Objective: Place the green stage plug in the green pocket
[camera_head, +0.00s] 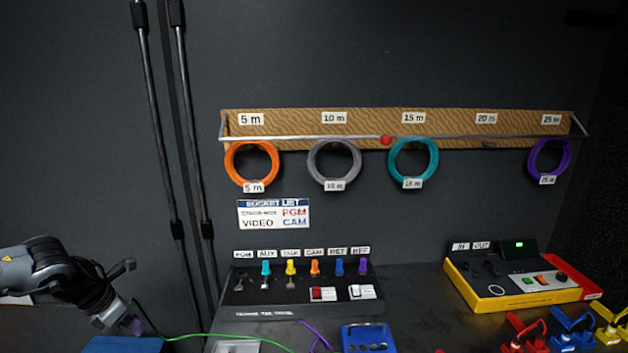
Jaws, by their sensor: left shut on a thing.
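My left gripper (122,318) comes in from the left, low in the head view, and is shut on the green stage plug. The plug is mostly hidden by the fingers. Its thin green cable (215,336) runs from the fingertips to the right along the worktop. A small purplish part shows at the fingertips. A blue block (125,345) lies just below the gripper, cut off by the picture's bottom edge; I cannot tell whether they touch. No green pocket shows in this view. My right gripper is out of view.
A dark socket panel (290,301) with coloured plugs stands at centre. Before it are a blue holder (365,333), a grey tray (236,346) and a purple cable (316,332). A yellow-red console (510,290) and coloured clamps are at right. Coiled cables hang from a wall rail.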

